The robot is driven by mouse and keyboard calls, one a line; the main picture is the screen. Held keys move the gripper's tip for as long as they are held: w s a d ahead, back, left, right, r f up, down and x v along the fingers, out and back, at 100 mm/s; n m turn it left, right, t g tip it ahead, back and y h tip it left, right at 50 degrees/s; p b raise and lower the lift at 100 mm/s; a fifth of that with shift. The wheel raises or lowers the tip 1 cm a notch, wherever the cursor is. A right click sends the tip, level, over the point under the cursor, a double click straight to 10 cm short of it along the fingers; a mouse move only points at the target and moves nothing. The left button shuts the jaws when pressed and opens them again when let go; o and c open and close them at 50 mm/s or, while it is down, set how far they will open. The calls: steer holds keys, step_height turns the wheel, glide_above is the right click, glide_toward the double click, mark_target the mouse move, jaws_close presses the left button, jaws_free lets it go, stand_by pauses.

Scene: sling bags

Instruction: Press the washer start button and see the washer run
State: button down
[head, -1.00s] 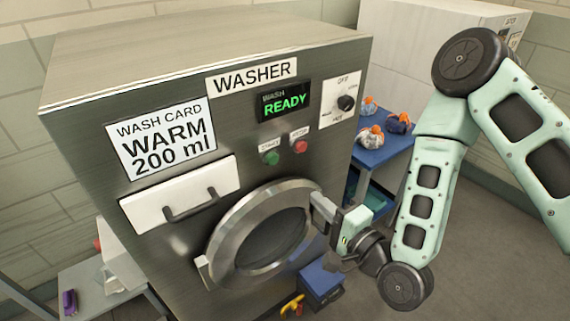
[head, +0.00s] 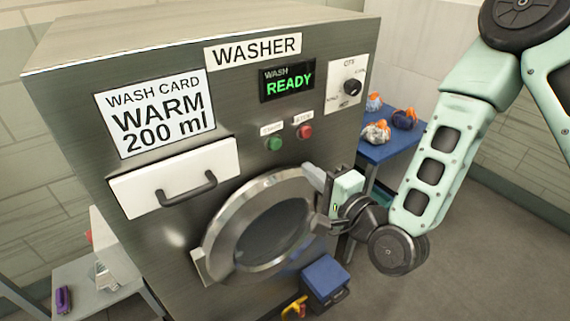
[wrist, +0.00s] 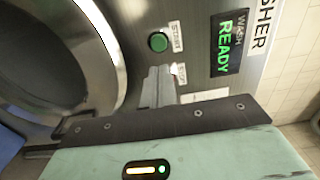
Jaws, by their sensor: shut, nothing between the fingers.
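The washer (head: 190,60) is a grey metal machine with a round door (head: 265,228) that looks closed. Its display (head: 288,80) reads "WASH READY" in green. The green start button (head: 274,143) sits left of the red stop button (head: 305,131) on the front panel. In the wrist view the green start button (wrist: 158,42) is clear, beyond and a little above the fingertips, with the display (wrist: 231,43) to its right. My gripper (wrist: 158,85) is shut and empty. In the head view my gripper (head: 314,180) is at the upper right of the door, below the buttons and apart from the start button.
A dial (head: 350,88) is at the panel's upper right. A wash card (head: 157,112) reads "WARM 200 ml" above a white drawer (head: 175,180). A blue table (head: 385,150) with several orange-and-grey bundles stands to the right.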

mark_target(277, 145)
steer(key=shift+w+a+f+b, duration=0.2)
steer(key=shift+f+b, duration=0.15)
steer(key=shift+b, duration=1.8)
steer(key=x, duration=0.2)
steer(key=b+x, duration=0.1)
steer(key=x, duration=0.5)
steer(key=shift+r+b, duration=0.35)
steer(key=shift+w+a+f, duration=0.1)
steer(key=shift+w+a, duration=0.25)
